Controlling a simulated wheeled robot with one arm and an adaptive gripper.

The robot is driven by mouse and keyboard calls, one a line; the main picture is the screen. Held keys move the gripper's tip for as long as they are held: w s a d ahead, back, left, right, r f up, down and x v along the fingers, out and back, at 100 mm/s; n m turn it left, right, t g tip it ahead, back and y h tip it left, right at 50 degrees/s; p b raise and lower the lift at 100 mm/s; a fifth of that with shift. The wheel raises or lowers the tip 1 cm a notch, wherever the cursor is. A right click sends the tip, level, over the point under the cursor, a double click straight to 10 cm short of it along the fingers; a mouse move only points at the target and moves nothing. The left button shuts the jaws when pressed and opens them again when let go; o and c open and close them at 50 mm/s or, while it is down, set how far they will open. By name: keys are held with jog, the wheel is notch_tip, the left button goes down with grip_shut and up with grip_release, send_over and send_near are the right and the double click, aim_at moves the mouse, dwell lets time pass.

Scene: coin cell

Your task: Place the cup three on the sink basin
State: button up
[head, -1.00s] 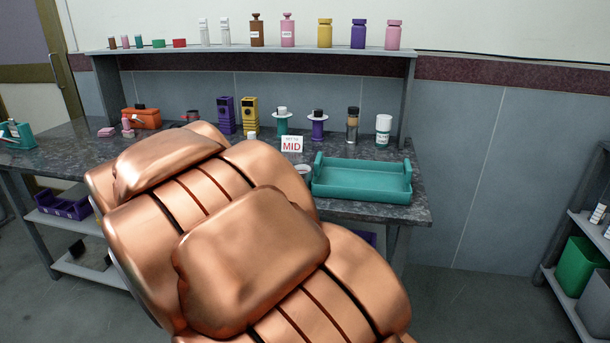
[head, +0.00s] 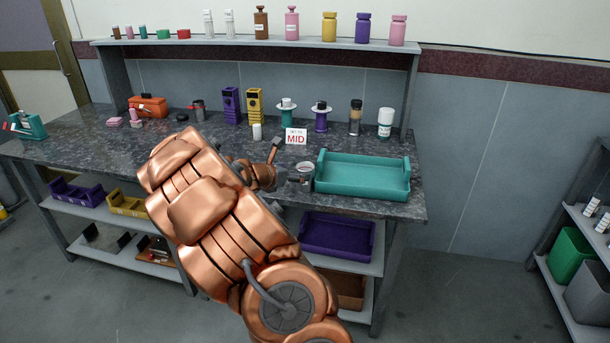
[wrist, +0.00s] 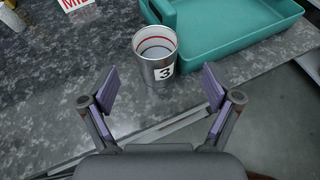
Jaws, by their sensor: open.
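Cup three (wrist: 156,58) is a small metal cup with a black "3" on a white label and a red line inside. It stands upright on the dark speckled counter, beside the teal tray. In the head view the cup (head: 305,170) shows just left of the tray. My gripper (wrist: 158,85) is open and empty, its two purple-padded fingers apart on the near side of the cup, which lies ahead between their lines. In the head view my gripper (head: 290,165) is by the cup, partly hidden by my arm. I make out no sink basin.
The teal tray (head: 362,192) sits right of the cup, close to it. A "MID" sign (head: 296,137) stands behind the cup, with a white bottle (head: 257,132) to its left. Spools, bottles and an upper shelf (head: 250,43) are at the back. The counter's front edge is near my gripper.

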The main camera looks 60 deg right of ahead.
aim_at(310, 168)
jog(key=shift+w+x, duration=0.15)
jog(key=shift+x, duration=1.8)
jog(key=shift+w+x, duration=0.15)
jog(key=shift+x, duration=1.8)
jog(key=c, duration=1.6)
jog(key=shift+c, duration=0.2)
jog(key=shift+r, duration=0.15)
